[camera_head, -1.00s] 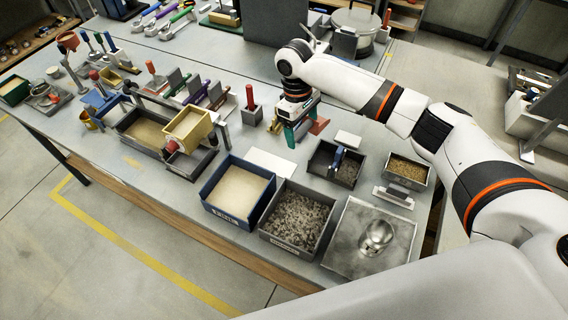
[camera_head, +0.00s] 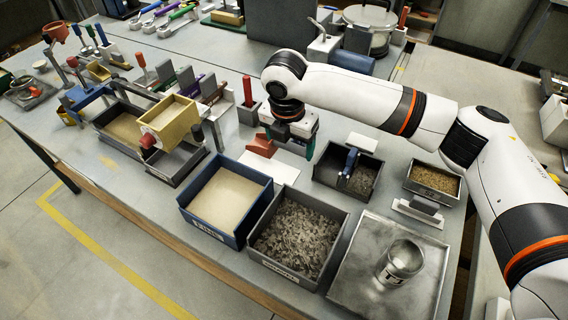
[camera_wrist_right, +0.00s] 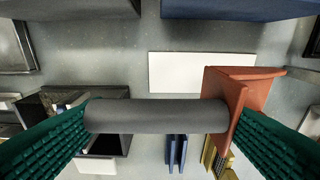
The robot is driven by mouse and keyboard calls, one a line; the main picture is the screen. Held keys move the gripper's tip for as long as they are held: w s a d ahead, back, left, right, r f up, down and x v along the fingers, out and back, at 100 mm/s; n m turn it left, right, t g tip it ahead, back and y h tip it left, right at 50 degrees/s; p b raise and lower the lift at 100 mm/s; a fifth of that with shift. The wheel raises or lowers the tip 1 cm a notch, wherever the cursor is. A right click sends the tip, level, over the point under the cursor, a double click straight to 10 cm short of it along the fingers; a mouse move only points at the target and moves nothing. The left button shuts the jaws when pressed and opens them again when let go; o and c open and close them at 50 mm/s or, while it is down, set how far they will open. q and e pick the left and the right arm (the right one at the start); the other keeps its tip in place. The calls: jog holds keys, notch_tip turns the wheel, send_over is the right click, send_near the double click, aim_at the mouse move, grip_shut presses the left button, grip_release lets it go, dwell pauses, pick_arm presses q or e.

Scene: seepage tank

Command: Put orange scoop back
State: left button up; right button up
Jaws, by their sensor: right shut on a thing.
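The orange scoop (camera_head: 262,145) has a flat-sided orange head and a grey handle. My right gripper (camera_head: 290,138) is shut on it above the table, near a white plate (camera_head: 268,167). In the right wrist view, the grey handle (camera_wrist_right: 155,117) lies across between the two green fingers of the gripper (camera_wrist_right: 165,125), and the orange head (camera_wrist_right: 238,88) sits at the right finger. The white plate (camera_wrist_right: 198,72) shows beyond it, partly covered by the head. My left gripper is not in view.
In front stand a blue bin of pale sand (camera_head: 190,212) and a dark bin of grey grit (camera_head: 338,244). A dark bin with a blue divider-like piece (camera_head: 351,162) is at right. A red-handled tool in a grey holder (camera_head: 247,92) stands close behind left. A metal cup (camera_head: 402,262) stands on a tray.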

jog(key=shift+f, duration=3.45)
jog(key=shift+f+p, duration=0.15)
jog(key=shift+p, duration=0.15)
jog(key=o, duration=1.2)
jog(key=r, duration=0.4)
jog(key=s+r, duration=0.1)
jog(key=r, duration=0.3)
jog(key=a+r, duration=0.1)
jog(key=r, duration=0.3)
jog(key=shift+s+r+b, duration=0.15)
jog(key=shift+s+b, duration=0.05)
jog(key=shift+b, duration=0.2)
